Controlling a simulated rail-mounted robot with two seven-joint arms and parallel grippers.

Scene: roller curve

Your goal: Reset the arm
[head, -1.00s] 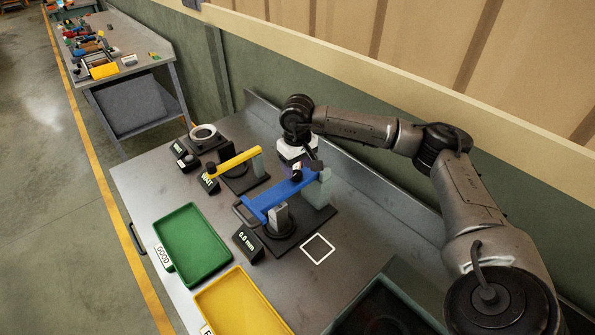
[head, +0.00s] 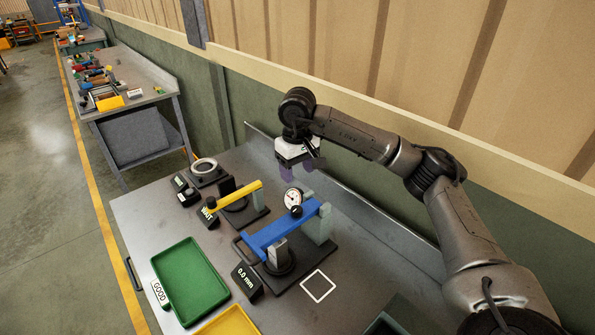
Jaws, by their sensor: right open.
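My right arm reaches in from the right over the bench. My right gripper (head: 301,170) hangs at the back of the bench, above and behind the blue-armed gauge fixture (head: 281,230). It points down, open, with nothing seen between its fingers. A round dial (head: 293,198) shows just below it on the fixture. The blue fixture has a black base and a display (head: 245,277) reading 0.0 mm. A grey block (head: 278,252) stands under its blue arm. My left gripper is not in view.
A yellow-armed fixture (head: 235,197) stands left of the blue one, with a ring-topped device (head: 204,168) behind it. A green tray labelled GOOD (head: 191,278) and a yellow tray (head: 232,322) lie in front. A white square outline (head: 318,286) marks bare bench. A wall runs behind.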

